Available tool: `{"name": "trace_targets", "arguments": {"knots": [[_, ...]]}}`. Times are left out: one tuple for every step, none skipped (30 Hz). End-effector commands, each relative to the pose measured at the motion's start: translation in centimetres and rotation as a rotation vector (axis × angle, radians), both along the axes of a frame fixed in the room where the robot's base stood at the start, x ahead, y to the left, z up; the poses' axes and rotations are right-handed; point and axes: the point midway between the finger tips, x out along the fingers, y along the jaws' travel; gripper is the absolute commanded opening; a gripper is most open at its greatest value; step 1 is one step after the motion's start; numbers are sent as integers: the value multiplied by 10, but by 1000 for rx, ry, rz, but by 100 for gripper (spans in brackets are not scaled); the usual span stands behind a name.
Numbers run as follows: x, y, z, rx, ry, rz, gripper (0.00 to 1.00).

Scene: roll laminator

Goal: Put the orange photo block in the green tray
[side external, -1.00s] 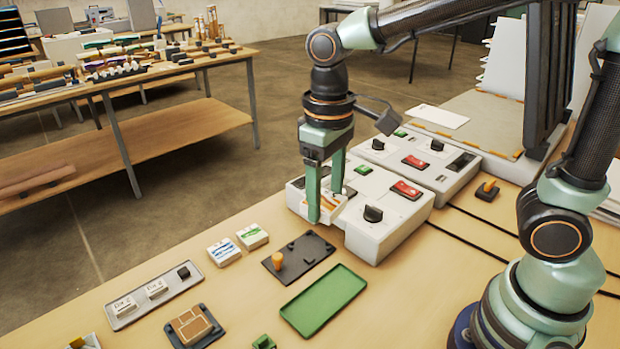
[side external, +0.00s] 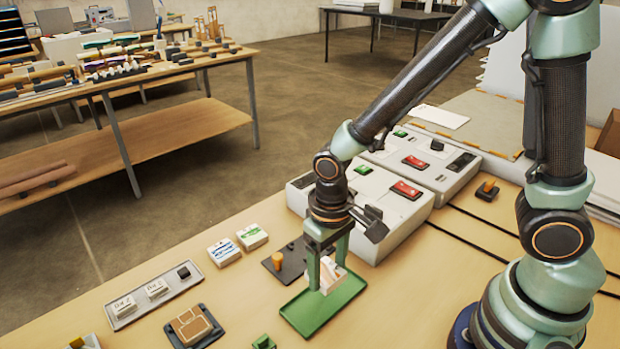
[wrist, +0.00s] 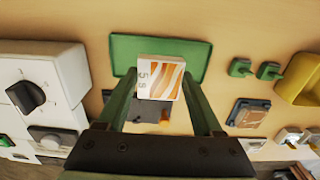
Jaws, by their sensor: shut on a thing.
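The orange photo block (side external: 331,276) is a white block with orange wavy stripes on its face. My gripper (side external: 327,282) is shut on it and points down over the green tray (side external: 311,318). In the wrist view the block (wrist: 161,76) sits between the fingers, with the green tray (wrist: 124,52) behind it on both sides. The tray is shallow and flat, and no other thing shows in it. I cannot tell whether the block touches the tray floor. The fingers hide part of the block in the side view.
A dark plate with an orange knob (side external: 277,261) lies just behind the tray. White control boxes (side external: 378,225) stand behind my gripper. Two photo blocks (side external: 238,245) lie to the left. A brown block holder (side external: 192,326) and a small green part (side external: 264,342) are near the front.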

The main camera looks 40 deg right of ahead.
Motion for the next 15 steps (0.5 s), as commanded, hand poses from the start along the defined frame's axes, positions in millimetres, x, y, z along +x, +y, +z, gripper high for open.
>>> {"name": "trace_targets", "arguments": {"knots": [[-1, 0, -7, -2, 4, 0, 2], [0, 0, -10, -1, 3, 0, 2], [0, 0, -13, -1, 2, 0, 2], [0, 0, -15, -1, 2, 0, 2], [0, 0, -16, 0, 1, 0, 2], [0, 0, -18, 0, 0, 0, 2], [0, 0, -19, 0, 1, 0, 2], [0, 0, -22, -1, 1, 0, 2], [0, 0, -26, -1, 2, 0, 2], [-1, 0, -29, -1, 3, 0, 2], [-1, 0, -33, -2, 4, 0, 2], [0, 0, -38, -1, 4, 0, 2], [0, 0, -42, -2, 4, 0, 2], [0, 0, -45, -2, 4, 0, 2], [0, 0, -49, -1, 3, 0, 2]]}}
